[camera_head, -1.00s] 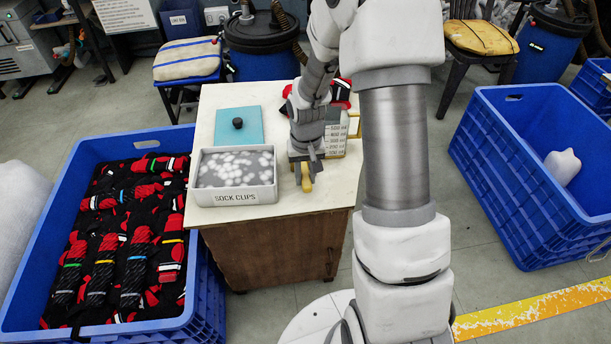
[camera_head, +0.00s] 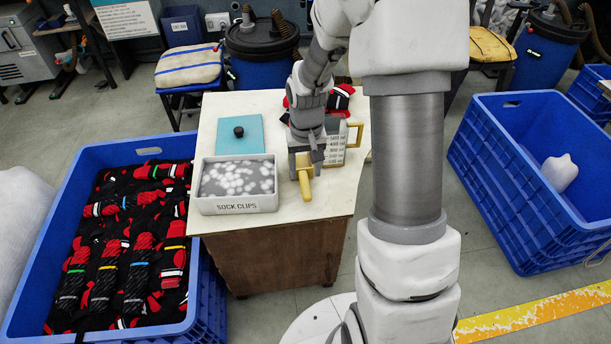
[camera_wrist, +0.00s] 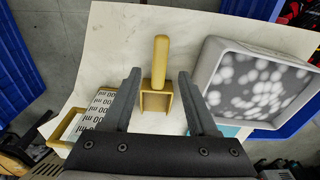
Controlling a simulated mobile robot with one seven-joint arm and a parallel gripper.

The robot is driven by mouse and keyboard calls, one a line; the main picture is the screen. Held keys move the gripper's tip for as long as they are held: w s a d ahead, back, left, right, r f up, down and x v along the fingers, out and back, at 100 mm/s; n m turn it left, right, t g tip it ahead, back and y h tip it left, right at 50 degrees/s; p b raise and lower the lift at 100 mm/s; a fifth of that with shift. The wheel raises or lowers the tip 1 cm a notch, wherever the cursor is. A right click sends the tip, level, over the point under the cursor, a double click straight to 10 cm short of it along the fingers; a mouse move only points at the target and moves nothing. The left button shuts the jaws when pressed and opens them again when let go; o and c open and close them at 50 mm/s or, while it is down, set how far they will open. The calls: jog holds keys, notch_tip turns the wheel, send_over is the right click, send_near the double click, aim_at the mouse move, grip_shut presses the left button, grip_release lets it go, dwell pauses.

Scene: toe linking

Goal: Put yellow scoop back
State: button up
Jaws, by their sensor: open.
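The yellow scoop (camera_head: 304,178) lies on the pale table beside the sock clips tray, its handle toward the table's front edge. In the wrist view the scoop (camera_wrist: 160,75) lies between my two spread fingers, with its square cup nearest the palm and its handle pointing away. My gripper (camera_head: 307,160) is open and pointed down above the scoop, apart from it in the wrist view. The grey tray marked SOCK CLIPS (camera_head: 236,207) holds white clips and also shows in the wrist view (camera_wrist: 207,72). In the head view my gripper hides part of the scoop's cup.
A measuring jug (camera_head: 337,144) with a yellow handle stands close to the right of my gripper. A teal lid (camera_head: 239,140) with a black knob lies behind the tray. Blue crates stand left (camera_head: 215,285) and right (camera_head: 500,200) of the table (camera_head: 325,205). The front right tabletop is bare.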

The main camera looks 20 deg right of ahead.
jog(key=s+a+r+n+t+p, duration=0.1)
jog(key=s+r, duration=0.2)
jog(key=r, duration=0.6)
jog(key=s+a+r+t, duration=0.1)
jog(key=s+r, duration=0.3)
jog(key=r, duration=0.5)
jog(key=s+a+r+t, duration=0.1)
jog(key=s+r, duration=0.2)
jog(key=s, duration=0.3)
jog(key=s+a+r+n+t, duration=0.1)
jog(key=s+a+r+t, duration=0.1)
jog(key=s+r, duration=0.2)
jog(key=s, duration=0.2)
jog(key=shift+s, duration=0.35)
jog(key=shift+r, duration=0.15)
notch_tip(320, 180, up, 18)
jog(key=p, duration=1.8)
jog(key=shift+r+p, duration=0.15)
jog(key=shift+p, duration=0.2)
